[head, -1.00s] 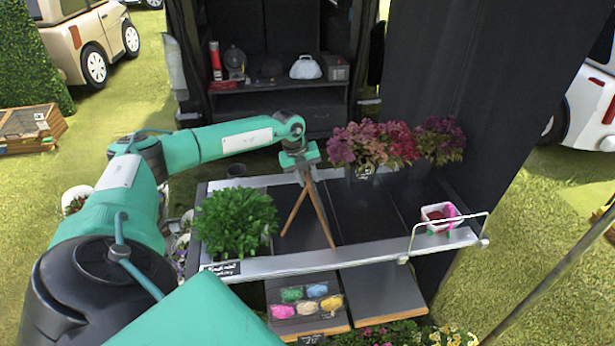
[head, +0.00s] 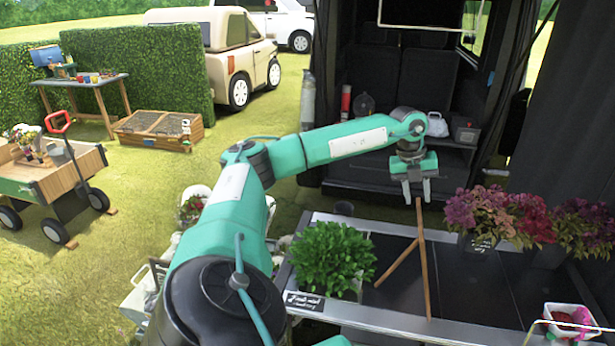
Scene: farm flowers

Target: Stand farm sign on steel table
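The farm sign (head: 424,270) is a wooden A-frame seen nearly edge-on. It stands upright with its legs spread on the dark top of the steel table (head: 470,295), right of a green leafy plant. Its face is not visible from here. My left gripper (head: 417,198) is above the sign, pointing down. Its two fingers are apart, and the top of the sign shows between or just below the fingertips; contact cannot be made out. My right gripper is not in view.
The green plant (head: 331,258) is left of the sign, with a small black label (head: 304,301) at the front edge. Purple and red flowers (head: 505,216) stand at the back right. A white basket (head: 568,318) is at the front right. A wagon (head: 45,180) stands far left.

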